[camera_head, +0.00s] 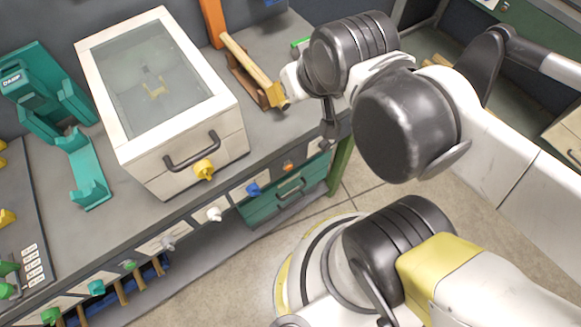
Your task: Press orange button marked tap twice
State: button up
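A small orange button (288,166) sits on the front edge panel of the grey bench, right of a blue button (253,189). The label beside it is too small to read. My gripper (329,140) hangs above the front edge of the bench, to the right of and a little higher in the picture than the orange button. It seems apart from the button. Its dark fingers are small and partly hidden by my wrist, so I cannot tell whether they are open or shut. I see nothing held in it.
A white box with a glass lid (208,93) and a yellow knob (204,170) stands on the bench (120,212). More buttons line the front panel, including a white one (214,214). A wooden piece (248,68) lies behind my wrist. A green drawer (262,207) is below.

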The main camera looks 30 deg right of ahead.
grip_shut()
dwell(1.0)
